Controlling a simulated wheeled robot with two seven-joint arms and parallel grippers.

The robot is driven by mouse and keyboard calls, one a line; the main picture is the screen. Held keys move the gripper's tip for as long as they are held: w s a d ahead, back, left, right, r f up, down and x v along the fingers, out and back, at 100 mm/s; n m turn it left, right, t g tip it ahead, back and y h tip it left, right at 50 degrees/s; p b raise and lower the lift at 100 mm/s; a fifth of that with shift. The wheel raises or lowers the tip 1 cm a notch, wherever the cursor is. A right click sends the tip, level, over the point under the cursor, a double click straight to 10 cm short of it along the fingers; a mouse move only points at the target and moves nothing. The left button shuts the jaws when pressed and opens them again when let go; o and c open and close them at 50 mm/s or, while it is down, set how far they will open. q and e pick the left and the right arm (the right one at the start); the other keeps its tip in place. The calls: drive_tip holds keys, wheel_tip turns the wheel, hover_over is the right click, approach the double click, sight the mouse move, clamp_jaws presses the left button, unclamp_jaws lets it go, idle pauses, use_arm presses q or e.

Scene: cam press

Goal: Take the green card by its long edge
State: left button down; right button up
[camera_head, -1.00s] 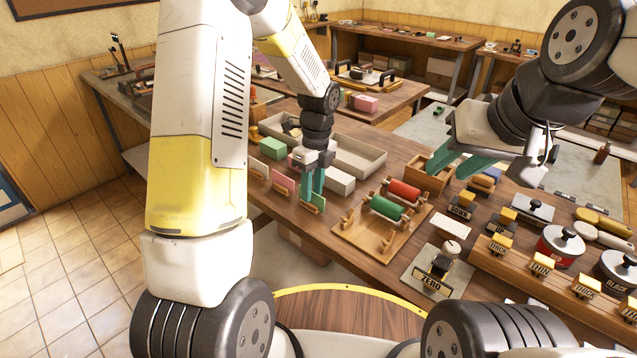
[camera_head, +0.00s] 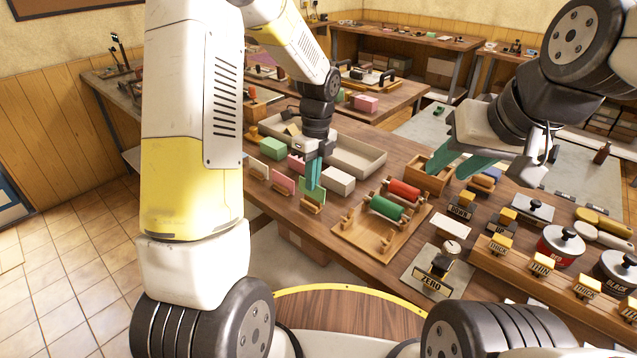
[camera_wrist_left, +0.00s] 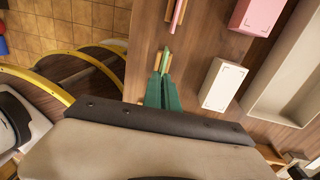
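The green card (camera_head: 320,195) stands upright at a small wooden holder (camera_head: 313,209) near the table's front edge. I cannot tell whether its lower edge still sits in the slot. My left gripper (camera_head: 313,175) points down over the card, its teal fingers close together on the card's upper part. In the left wrist view the green card (camera_wrist_left: 166,56) shows as a thin strip at the tips of my left gripper (camera_wrist_left: 163,78). My right gripper (camera_head: 462,164) is open and empty, above the table near a wooden box.
A pink card (camera_head: 283,183) and a cream card (camera_head: 258,168) stand in holders to the left. A white block (camera_head: 338,180) is close on the right, with a grey tray (camera_head: 358,158) behind. A roller stand (camera_head: 372,238) lies further right.

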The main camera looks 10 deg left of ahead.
use_arm(q)
drive_tip(key=shift+r, duration=2.05)
